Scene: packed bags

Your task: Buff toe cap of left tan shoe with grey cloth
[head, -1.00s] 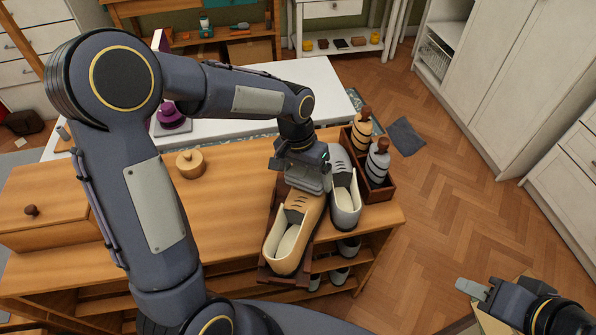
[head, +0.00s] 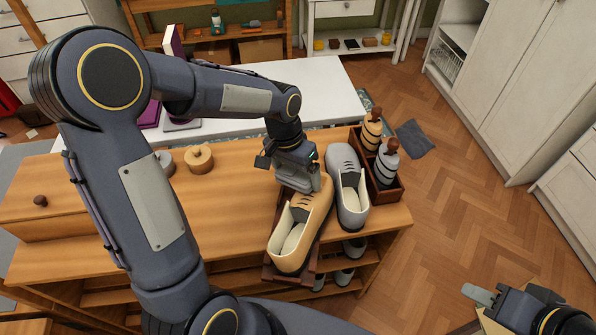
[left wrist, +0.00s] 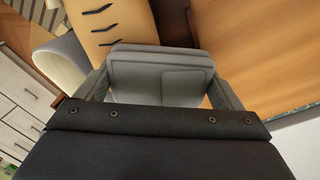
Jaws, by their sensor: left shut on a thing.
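The tan shoe (head: 301,222) lies on a dark wooden stand on the wooden bench, its heel toward me and its toe pointing away. My left gripper (head: 303,178) is over its toe end, shut on the grey cloth (head: 312,184). In the left wrist view the grey cloth (left wrist: 160,75) looks like a folded pad between the fingers, beside the tan shoe's lace slots (left wrist: 100,25). The gripper hides much of the toe cap, and I cannot tell whether the cloth touches it. My right gripper (head: 480,296) is at the lower right, away from the shoes; its opening is unclear.
A grey shoe (head: 350,192) stands close to the right of the tan one. A wooden box (head: 391,193) with two wooden-handled items is beyond it. A round wooden pot (head: 199,160) stands left on the bench (head: 235,215). A dark grey cloth (head: 415,138) lies on the floor.

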